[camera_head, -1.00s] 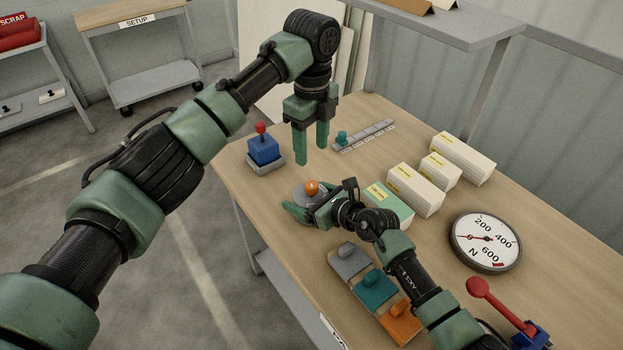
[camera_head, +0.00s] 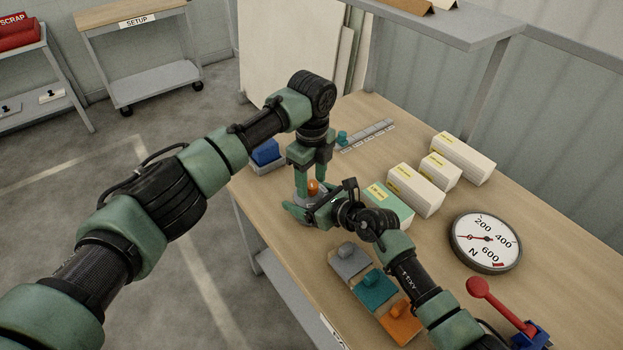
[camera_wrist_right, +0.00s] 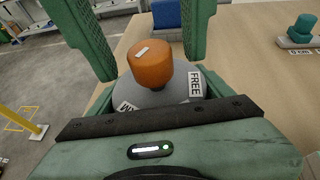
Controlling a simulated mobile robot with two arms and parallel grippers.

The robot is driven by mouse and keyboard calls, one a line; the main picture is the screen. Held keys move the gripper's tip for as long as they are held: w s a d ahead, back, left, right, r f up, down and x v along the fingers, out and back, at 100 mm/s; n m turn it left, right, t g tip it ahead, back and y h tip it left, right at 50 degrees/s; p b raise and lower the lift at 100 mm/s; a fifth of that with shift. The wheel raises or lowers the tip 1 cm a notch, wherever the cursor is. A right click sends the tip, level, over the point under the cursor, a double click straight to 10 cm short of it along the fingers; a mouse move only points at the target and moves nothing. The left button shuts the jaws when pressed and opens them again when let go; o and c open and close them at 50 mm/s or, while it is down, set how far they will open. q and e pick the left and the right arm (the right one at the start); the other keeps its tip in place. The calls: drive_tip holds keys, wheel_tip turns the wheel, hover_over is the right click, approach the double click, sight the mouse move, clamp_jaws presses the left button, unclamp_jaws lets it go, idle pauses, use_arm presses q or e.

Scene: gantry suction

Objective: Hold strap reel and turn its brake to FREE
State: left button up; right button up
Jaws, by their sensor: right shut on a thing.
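The strap reel (camera_head: 300,219) is a grey disc on the bench with an orange brake knob (camera_head: 313,187) on top. My right gripper (camera_head: 294,209) is shut on the reel, low at its side. In the right wrist view the brake knob (camera_wrist_right: 150,68) has a white mark on its top, and a FREE label (camera_wrist_right: 195,84) lies to its right. Another label at the front left is partly hidden. My left gripper (camera_head: 312,180) points down over the reel. It is open, its fingers on either side of the knob with visible gaps in the wrist view.
A blue block on a grey base (camera_head: 266,153) stands close behind, partly covered by my left arm. White cartons (camera_head: 415,188), a dial gauge (camera_head: 486,242) and a red-knobbed lever (camera_head: 497,300) are to the right. Coloured blocks (camera_head: 374,288) lie in front.

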use_arm(q)
clamp_jaws()
drive_tip(key=shift+n, duration=0.4)
drive_tip(key=n, duration=0.3)
drive_tip(key=shift+n, duration=0.4)
drive_tip(key=n, duration=1.2)
drive_tip(key=shift+n, duration=0.3)
drive_tip(key=n, duration=0.6)
drive_tip(key=shift+n, duration=0.3)
drive_tip(key=shift+w, duration=0.1)
use_arm(e)
drive_tip(key=shift+f, duration=0.1)
